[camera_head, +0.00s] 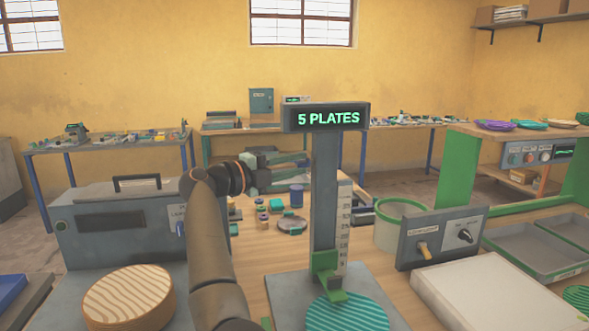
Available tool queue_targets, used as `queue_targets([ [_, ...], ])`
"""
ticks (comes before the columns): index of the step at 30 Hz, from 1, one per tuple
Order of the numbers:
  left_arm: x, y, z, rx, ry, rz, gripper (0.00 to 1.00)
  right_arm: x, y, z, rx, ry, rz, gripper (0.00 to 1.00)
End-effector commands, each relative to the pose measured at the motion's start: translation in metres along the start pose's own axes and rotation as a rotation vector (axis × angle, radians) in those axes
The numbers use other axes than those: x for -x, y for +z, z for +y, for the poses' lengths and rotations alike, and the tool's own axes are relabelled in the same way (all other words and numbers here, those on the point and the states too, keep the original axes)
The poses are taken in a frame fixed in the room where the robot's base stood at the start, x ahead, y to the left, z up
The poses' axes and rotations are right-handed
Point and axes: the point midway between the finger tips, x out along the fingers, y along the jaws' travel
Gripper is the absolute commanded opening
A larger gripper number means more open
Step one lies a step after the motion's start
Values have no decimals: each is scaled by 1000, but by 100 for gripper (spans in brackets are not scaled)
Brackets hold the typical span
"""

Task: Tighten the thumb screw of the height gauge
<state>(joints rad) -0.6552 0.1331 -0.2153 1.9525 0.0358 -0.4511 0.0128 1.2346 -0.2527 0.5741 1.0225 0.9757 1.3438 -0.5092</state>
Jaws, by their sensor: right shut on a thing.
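The height gauge (325,190) stands upright right of the middle, with a dark post, a white scale and a display reading "5 PLATES". A green slider (326,272) sits low on its post. A green ribbed plate (347,312) lies on the base beneath it. I cannot make out the thumb screw.
A grey machine (115,222) and a round wooden-looking block (128,297) stand left. A switch box (440,238), a pale green ring-shaped container (400,225), a white slab (490,290) and a grey tray (535,253) stand right.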

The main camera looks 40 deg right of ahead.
Motion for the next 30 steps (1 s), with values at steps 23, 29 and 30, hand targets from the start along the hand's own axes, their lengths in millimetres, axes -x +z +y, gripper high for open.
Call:
queue_targets([
  [23,0,1,0,-2,1,-2,50,0,0,0,-18,-8,1,44],
  [29,0,3,0,-2,0,-4,50,3,0,0,-17,-7,-1,44],
  [30,0,3,0,-2,0,-4,50,6,1,0,-17,-7,-2,44],
])
